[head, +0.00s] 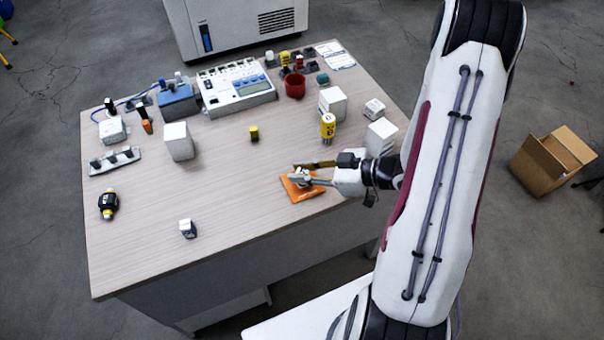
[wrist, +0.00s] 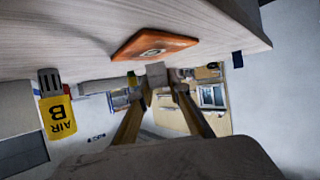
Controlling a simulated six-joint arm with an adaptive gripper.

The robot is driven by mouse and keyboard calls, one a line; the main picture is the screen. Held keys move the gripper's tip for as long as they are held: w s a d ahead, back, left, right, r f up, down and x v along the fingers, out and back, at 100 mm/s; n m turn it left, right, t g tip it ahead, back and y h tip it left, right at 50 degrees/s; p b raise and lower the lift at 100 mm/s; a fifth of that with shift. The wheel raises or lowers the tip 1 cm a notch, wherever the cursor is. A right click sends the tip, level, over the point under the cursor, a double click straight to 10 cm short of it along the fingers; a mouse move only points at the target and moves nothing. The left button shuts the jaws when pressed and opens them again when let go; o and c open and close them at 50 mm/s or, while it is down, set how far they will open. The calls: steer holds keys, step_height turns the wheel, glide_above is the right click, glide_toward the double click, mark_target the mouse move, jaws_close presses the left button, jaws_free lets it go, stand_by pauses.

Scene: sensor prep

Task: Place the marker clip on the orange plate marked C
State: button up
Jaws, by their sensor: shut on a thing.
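The orange plate (head: 302,194) lies near the front right edge of the table. My gripper (head: 296,173) is over the plate, reaching in from the right. Its fingers (wrist: 157,88) are shut on a small pale grey thing (wrist: 156,71), which I take to be the marker clip. The fingers partly hide it in the head view. In the wrist view it appears close to the plate; I cannot tell whether they touch.
The table middle is mostly clear.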

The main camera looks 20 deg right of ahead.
steer(key=shift+f, duration=0.7)
steer(key=o, duration=0.8)
steer(key=shift+f, duration=0.1)
steer(key=shift+v, duration=6.05)
steer(key=shift+w, duration=0.1)
